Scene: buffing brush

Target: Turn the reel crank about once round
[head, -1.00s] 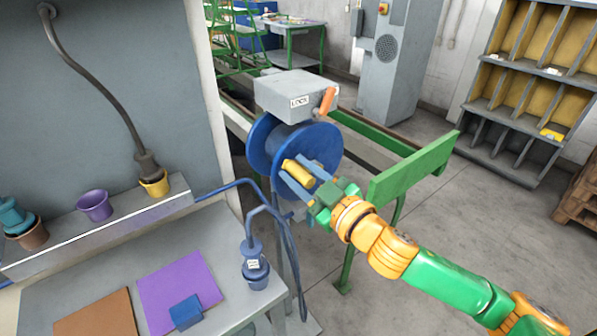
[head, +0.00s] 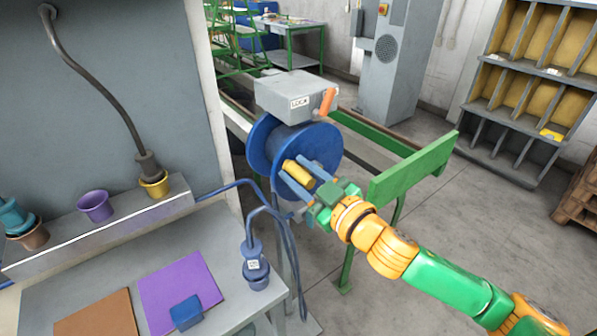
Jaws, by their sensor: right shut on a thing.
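The blue reel (head: 262,147) hangs below a grey box (head: 291,93) in the middle of the head view. The crank's yellow handle (head: 298,174) sticks out in front of the reel's right flange. My right gripper (head: 302,175) is shut on the yellow handle, with one blue finger on each side of it. The crank arm behind the handle is hidden by the gripper and flange. My left gripper is out of view.
An orange lever (head: 327,102) sits on the box's right side. A green rail (head: 413,166) stands right of the reel. A bench (head: 215,240) at lower left holds a blue plug-like piece (head: 256,268), a purple mat (head: 180,285) and a blue block (head: 186,312).

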